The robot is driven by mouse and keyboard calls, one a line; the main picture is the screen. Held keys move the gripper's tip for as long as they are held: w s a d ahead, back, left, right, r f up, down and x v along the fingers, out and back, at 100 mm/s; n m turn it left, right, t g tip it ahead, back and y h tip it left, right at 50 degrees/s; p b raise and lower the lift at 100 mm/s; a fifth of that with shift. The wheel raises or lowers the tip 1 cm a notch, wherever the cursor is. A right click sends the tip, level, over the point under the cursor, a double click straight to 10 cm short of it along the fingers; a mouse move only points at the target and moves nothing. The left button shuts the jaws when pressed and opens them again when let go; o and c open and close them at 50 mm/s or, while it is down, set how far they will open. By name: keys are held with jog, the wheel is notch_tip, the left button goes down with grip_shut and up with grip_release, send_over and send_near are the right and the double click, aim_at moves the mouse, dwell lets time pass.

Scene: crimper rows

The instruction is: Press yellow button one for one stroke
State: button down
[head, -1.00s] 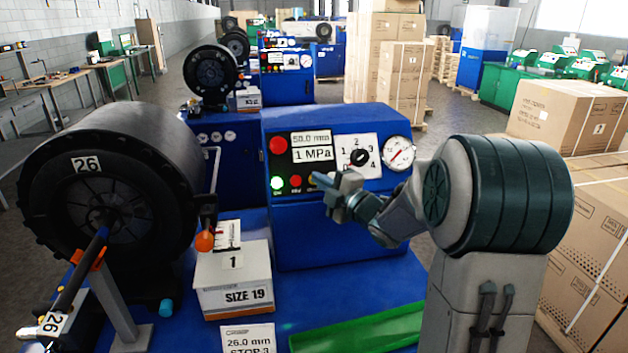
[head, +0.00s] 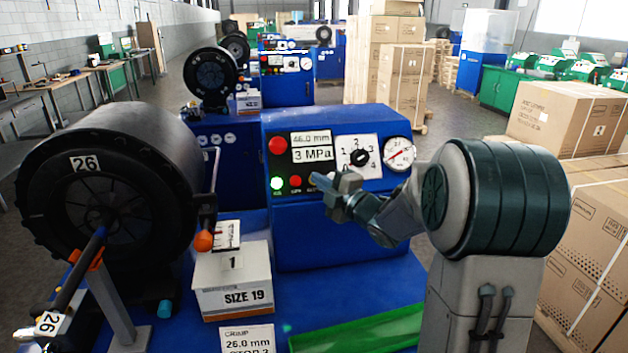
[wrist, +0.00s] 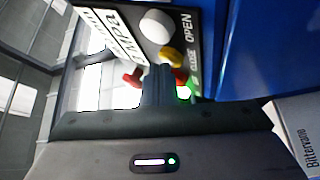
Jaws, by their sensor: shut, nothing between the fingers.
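The blue machine's control panel (head: 312,172) has a lower row of buttons with a lit green button (head: 277,183) and a red button (head: 295,181). My gripper (head: 318,179) is shut and empty, its tip at the right end of that row. In the wrist view a yellow button (wrist: 172,58) shows just beyond the fingertips (wrist: 159,70), partly covered; contact looks likely but I cannot be sure. A red button (wrist: 180,76) and the lit green one (wrist: 184,93) are beside it. In the head view my gripper hides the yellow button. The display (head: 312,147) reads 46.0 mm and 3 MPa.
Cartons (head: 570,115) are at right.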

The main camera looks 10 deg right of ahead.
jog(key=shift+s+r, duration=0.5)
jog(key=shift+s, duration=0.25)
jog(key=s+r, duration=0.1)
jog(key=s, duration=0.1)
jog(key=s+r, duration=0.1)
jog(key=s, duration=0.1)
jog(key=shift+r, duration=0.35)
dwell(2.2)
